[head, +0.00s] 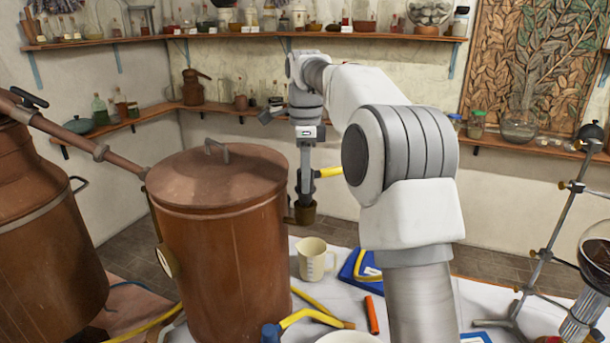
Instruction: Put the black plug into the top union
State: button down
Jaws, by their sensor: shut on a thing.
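My gripper (305,196) points down beyond the right side of the large copper pot, above the far side of the white table. A dark, round, brownish-black piece (305,214), which looks like the black plug, sits at its fingertips. My gripper is shut on it; the fingers are small and hard to make out. A short yellow piece (330,172) shows beside the gripper on the right; I cannot tell what it belongs to. I cannot pick out the top union with certainty.
The lidded copper pot (222,240) and another copper vessel (40,240) fill the left. A beige measuring jug (312,260), a blue tray (350,268), an orange marker (371,315) and yellow tubing (310,317) lie on the table. A metal stand (540,255) is at right.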

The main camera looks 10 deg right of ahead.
jog(key=shift+f+b, duration=0.3)
jog(key=shift+f, duration=1.4)
dwell(3.3)
jog(key=shift+c, duration=1.6)
grip_release()
jog(key=shift+r, duration=0.1)
jog(key=shift+r+p, duration=1.15)
jog(key=shift+p, duration=0.15)
jog(key=shift+r, duration=2.25)
